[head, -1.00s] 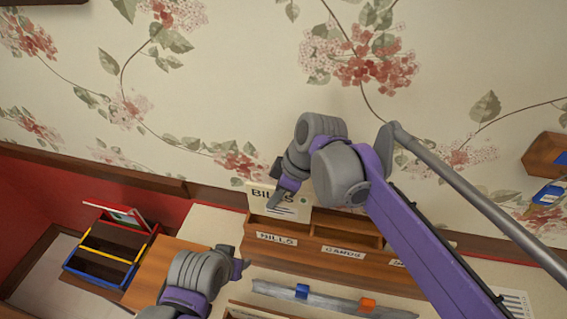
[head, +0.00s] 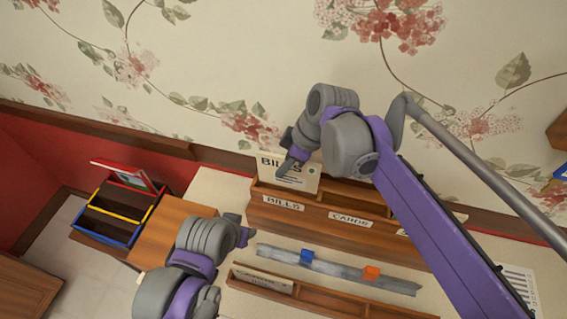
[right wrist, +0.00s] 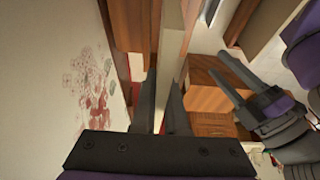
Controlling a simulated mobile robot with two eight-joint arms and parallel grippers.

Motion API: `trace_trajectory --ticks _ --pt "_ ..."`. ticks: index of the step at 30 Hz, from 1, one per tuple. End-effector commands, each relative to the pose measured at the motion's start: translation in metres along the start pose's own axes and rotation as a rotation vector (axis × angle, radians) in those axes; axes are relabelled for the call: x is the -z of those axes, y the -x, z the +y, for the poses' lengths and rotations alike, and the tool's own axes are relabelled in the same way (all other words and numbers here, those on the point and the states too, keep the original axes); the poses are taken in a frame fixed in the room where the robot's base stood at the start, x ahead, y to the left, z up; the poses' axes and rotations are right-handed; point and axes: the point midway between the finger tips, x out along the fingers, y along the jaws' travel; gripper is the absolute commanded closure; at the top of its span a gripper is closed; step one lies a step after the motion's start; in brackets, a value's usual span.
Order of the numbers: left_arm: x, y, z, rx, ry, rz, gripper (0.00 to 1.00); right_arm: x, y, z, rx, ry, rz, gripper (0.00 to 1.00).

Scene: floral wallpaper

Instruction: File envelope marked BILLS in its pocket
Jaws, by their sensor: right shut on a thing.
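The cream envelope marked BILLS (head: 299,179) is upright above the left end of the wooden rack, over the BILLS pocket (head: 283,203). Its lower edge meets the pocket opening; I cannot tell how deep it sits. In the right wrist view, the envelope shows nearly edge-on as a pale strip (right wrist: 174,45) between the fingers (right wrist: 166,92). My left gripper (head: 246,233) is empty in front of the rack's left end; its two fingers (right wrist: 222,75) look apart in the right wrist view.
The CARDS pocket (head: 350,220) is to the right. In front lie a grey rail with blue and orange clips (head: 335,270) and a low wooden tray (head: 330,301). A colored sorter (head: 117,208) stands at left. The flowered wall is close behind the rack.

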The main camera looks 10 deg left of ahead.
Motion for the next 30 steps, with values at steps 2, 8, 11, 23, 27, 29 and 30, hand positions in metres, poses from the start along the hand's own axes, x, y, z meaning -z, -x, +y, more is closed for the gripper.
trace_trajectory --ticks 2,8,11,23,27,29,30 --pt "0.001 0.001 0.0 0.0 0.0 0.001 0.5 0.0 0.001 0.0 -0.001 0.0 0.0 1.0" --pt "0.001 0.001 0.0 0.0 0.0 0.001 0.5 0.0 0.001 0.0 -0.001 0.0 0.0 1.0" --pt "0.0 0.0 0.0 0.0 0.0 0.0 0.5 0.0 0.0 0.0 -0.001 0.0 0.0 1.0" --pt "-0.01 -0.009 0.0 0.0 0.0 -0.009 0.5 -0.007 -0.016 0.0 0.001 -0.001 0.001 1.0" --pt "-0.015 -0.013 0.0 0.0 0.0 -0.013 0.5 -0.01 -0.024 0.0 0.001 -0.001 0.001 1.0" --pt "-0.017 -0.015 0.0 0.0 0.0 -0.015 0.5 -0.012 -0.027 0.0 0.001 -0.001 0.001 1.0" --pt "-0.018 -0.016 0.0 0.0 0.0 -0.016 0.5 -0.013 -0.03 0.0 0.001 -0.001 0.002 1.0"
